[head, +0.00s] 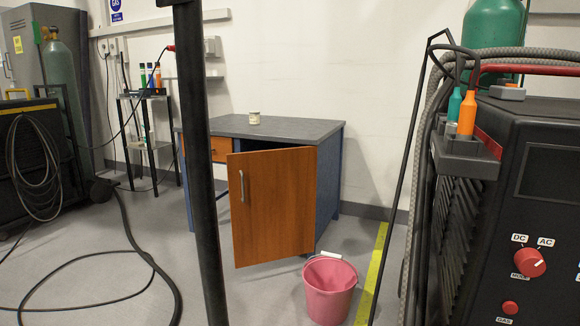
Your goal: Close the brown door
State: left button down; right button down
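The brown door (280,205) belongs to the desk cabinet (275,128) in the middle of the head view. It stands partly open, swung out towards me, with its free edge on the left and its right edge by the cabinet's blue side. A silver vertical handle (242,186) is near its upper left. A dark gap shows above the door, and most of the cabinet's inside is hidden. Neither of my grippers is in view.
A pink bucket (329,293) stands on the floor close to the door's lower right. A dark vertical post (203,190) crosses the view left of the door. Black cables (125,240) lie on the floor at left. A welding machine (530,190) fills the right. A small can (254,118) sits on the desk.

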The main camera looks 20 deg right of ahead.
aim_at(273, 193)
jog(key=z, duration=0.4)
jog(key=i+j+z, duration=0.1)
jog(key=z, duration=0.25)
jog(key=j+z, duration=0.2)
jog(key=z, duration=0.2)
jog(key=i+j+z, duration=0.1)
jog(key=j+z, duration=1.05)
jog(key=j, duration=0.3)
jog(key=k+j+z, duration=0.1)
jog(key=j, duration=0.3)
jog(key=k+j, duration=0.1)
jog(key=j, duration=0.25)
jog(key=k+j+z, duration=0.15)
jog(key=j, duration=0.25)
jog(key=j+z, duration=0.1)
jog(key=j, duration=0.3)
jog(key=k, duration=0.05)
